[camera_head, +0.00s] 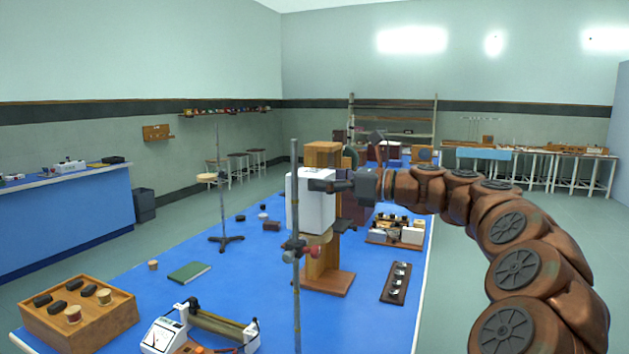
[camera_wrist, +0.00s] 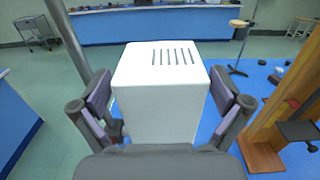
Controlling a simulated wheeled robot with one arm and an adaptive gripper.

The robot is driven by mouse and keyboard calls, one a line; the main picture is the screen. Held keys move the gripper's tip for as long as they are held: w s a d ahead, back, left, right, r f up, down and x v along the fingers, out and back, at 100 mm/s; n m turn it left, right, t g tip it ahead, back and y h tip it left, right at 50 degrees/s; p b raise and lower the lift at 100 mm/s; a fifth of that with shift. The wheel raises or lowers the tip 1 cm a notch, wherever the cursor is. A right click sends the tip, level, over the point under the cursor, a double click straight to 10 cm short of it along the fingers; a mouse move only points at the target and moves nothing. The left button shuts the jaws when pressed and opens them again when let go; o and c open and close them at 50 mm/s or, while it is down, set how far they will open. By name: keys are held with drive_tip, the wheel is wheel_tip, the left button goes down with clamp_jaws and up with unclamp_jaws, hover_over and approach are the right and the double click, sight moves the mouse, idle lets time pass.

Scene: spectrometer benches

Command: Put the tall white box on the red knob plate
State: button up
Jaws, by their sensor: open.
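The tall white box (camera_head: 311,205) is upright beside the metal rod of a stand, in front of a wooden tower. Its slotted top fills the middle of the wrist view (camera_wrist: 160,75). My gripper (camera_head: 330,186) is open around it, one finger on each side; narrow gaps show beside the box in the wrist view (camera_wrist: 162,98).
The rod (camera_head: 295,175) stands close to the box. The wooden tower (camera_head: 324,275) is just behind. A meter (camera_head: 172,333), a wooden tray (camera_head: 125,315), a green book (camera_head: 189,272) and a dark strip (camera_head: 396,284) lie on the blue table. Blue surface is clear between them.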

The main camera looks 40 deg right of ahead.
drive_tip(key=v, duration=0.9)
drive_tip(key=shift+s+d+b, duration=0.25)
drive_tip(key=shift+s+b, duration=0.1)
drive_tip(key=shift+b, duration=0.1)
